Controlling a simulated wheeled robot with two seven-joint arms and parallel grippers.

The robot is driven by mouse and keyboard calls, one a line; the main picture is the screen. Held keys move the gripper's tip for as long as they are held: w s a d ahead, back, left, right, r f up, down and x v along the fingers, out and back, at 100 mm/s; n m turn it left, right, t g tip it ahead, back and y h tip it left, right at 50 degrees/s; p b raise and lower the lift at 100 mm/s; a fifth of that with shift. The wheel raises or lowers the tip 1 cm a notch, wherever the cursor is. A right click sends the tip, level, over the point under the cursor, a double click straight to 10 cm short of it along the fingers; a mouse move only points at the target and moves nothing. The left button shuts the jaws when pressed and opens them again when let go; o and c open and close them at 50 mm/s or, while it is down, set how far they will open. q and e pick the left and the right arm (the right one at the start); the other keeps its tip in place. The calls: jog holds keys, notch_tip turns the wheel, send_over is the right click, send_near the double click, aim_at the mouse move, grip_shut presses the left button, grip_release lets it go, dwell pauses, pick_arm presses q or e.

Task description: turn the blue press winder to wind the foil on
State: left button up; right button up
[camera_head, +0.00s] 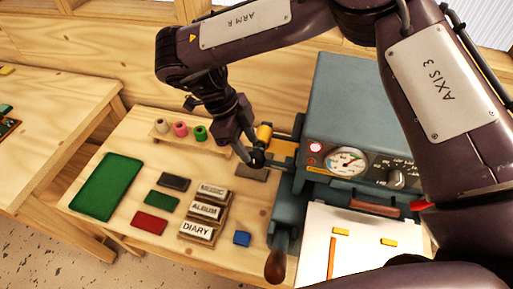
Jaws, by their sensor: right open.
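The blue-grey press (345,85) stands at the right of the bench, with a red lamp, a dial gauge and a knob on its front. A gold foil roll (264,132) sits at its left side, beside metal bars. My right gripper (256,160) is open at the press's left side, just below the gold roll. The gripper hides what lies behind it, and I cannot make out the winder or tell whether the fingers touch anything. My left gripper is not in view.
A wooden rack (185,137) holds white, pink and green rolls. A green mat (107,186), coloured blocks and stamps reading MUSIC, ALBUM and DIARY (197,231) lie on the bench. A lever with a brown handle (276,266) hangs at the front. A white board (350,225) lies before the press.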

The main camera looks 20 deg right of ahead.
aim_at(254, 155)
jog(key=p+x, duration=0.1)
jog(key=x, duration=0.3)
jog(key=shift+s, duration=0.15)
jog(key=shift+d+f, duration=0.25)
jog(key=shift+f, duration=0.45)
jog(key=shift+a, duration=0.1)
jog(key=shift+c, duration=0.7)
jog(key=c, duration=0.5)
grip_shut()
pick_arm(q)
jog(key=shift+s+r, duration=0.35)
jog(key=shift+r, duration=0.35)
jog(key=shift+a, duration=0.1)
